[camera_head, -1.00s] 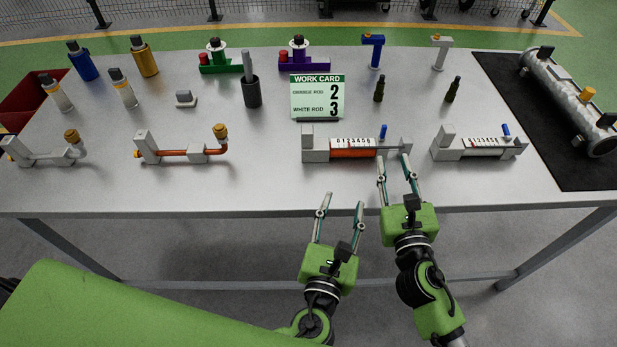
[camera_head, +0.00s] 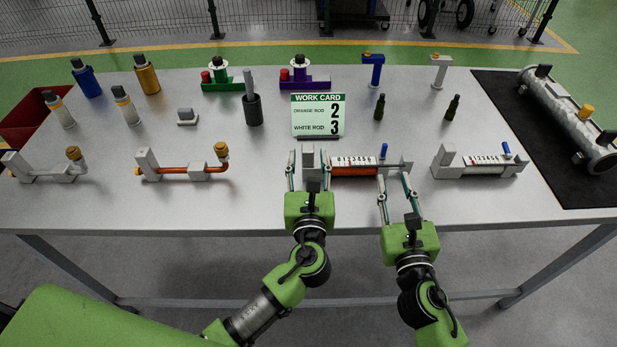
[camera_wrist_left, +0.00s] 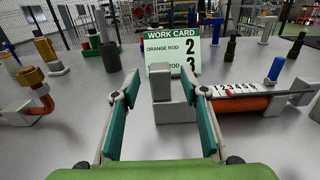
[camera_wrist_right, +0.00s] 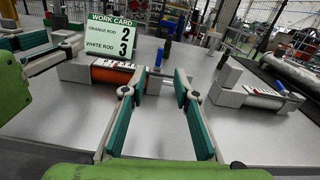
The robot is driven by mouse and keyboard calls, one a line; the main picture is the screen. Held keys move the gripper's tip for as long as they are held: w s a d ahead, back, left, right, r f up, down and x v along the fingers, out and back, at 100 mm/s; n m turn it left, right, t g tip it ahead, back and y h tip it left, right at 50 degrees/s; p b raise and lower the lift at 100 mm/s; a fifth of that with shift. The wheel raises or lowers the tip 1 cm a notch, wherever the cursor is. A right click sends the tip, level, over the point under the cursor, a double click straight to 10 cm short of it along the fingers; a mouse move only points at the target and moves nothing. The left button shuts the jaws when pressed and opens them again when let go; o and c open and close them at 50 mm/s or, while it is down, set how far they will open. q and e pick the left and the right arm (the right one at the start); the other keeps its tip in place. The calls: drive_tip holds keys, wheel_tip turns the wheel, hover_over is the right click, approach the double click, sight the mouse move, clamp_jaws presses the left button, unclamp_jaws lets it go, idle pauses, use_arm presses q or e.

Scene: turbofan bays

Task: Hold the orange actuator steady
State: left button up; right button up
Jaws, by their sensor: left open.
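The orange actuator (camera_head: 352,171) lies on the table. It has a grey end block at its left end, a numbered scale on top and a blue lever near its right end. It also shows in the left wrist view (camera_wrist_left: 240,106) and the right wrist view (camera_wrist_right: 108,76). My left gripper (camera_head: 311,160) is open, its fingers on either side of the grey end block; contact cannot be told. In the left wrist view the block stands between the fingers (camera_wrist_left: 160,92). My right gripper (camera_head: 393,180) is open and empty in front of the actuator's right end.
A white actuator (camera_head: 480,164) lies to the right. The work card (camera_head: 318,115) behind reads orange rod 2, white rod 3. Pipe pieces (camera_head: 185,171) lie to the left. Small dark bottles (camera_head: 379,108) stand behind. A grey cylinder (camera_head: 570,118) lies on the black mat at far right.

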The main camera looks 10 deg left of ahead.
use_arm(q)
drive_tip(key=shift+x, duration=1.65)
clamp_jaws()
use_arm(e)
clamp_jaws()
drive_tip(key=s+d+r+m+g, duration=0.1)
drive_tip(key=s+r+g, duration=0.2)
drive_tip(key=s, duration=0.2)
drive_tip(key=shift+s+d+r+h, duration=0.15)
drive_tip(key=shift+d+r+h, duration=0.05)
drive_tip(key=shift+r+h, duration=0.2)
